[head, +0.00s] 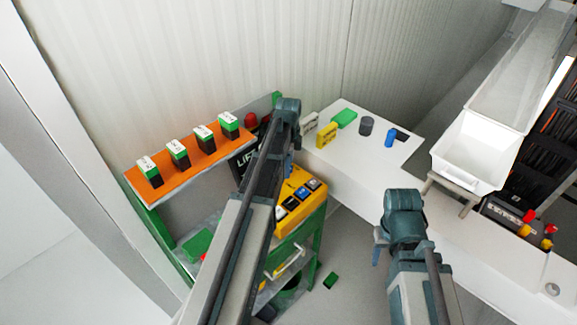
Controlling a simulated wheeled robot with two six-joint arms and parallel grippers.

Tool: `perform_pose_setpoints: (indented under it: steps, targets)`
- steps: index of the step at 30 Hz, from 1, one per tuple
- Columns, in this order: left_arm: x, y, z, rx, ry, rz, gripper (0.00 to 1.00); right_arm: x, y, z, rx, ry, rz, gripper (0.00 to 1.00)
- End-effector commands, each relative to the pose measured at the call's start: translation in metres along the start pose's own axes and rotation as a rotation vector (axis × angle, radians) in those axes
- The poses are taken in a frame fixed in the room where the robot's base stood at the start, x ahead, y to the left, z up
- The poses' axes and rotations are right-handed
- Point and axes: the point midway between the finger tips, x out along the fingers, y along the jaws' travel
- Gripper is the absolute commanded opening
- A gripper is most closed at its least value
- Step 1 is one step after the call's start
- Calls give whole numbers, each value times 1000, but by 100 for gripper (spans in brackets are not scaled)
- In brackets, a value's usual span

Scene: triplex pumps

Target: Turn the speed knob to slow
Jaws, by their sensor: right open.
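A yellow control box (301,214) with several buttons on its sloping top stands on a green-framed cart (318,235). I cannot pick out a speed knob on it; my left arm covers its left part. My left gripper (290,165) is at the box's upper left edge, mostly hidden behind its own arm, and I cannot tell whether it is open. My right gripper (379,248) is open, pointing down in front of the white table, to the right of the box and apart from it. It is small and partly hidden by its wrist.
An orange shelf (150,190) holds several green-topped black blocks at the left. The white table (350,168) carries a yellow block (327,135), a green block (344,119), a grey cylinder (366,126) and a blue piece (390,138). A white bin (470,155) stands at the right.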

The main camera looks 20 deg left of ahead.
Motion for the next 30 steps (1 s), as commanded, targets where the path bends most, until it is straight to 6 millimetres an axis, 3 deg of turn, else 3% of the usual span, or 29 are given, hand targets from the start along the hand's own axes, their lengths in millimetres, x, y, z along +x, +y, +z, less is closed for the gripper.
perform_pose_setpoints:
  steps: [1, 12, 22, 30]
  targets:
    - [0, 0, 0, 0, 0, 0, 63, 0, 0, 0, 0, 0, 0, 50]
    - [0, 0, 0, 0, 0, 0, 0, 0, 0, 0, 0, 0, 0, 50]
    - [0, 0, 0, -33, 0, 0, 0, 0, 0, 0, 0, 0, 0, 50]
    - [0, 0, 0, -203, 0, 0, 0, 0, 0, 0, 0, 0, 0, 50]
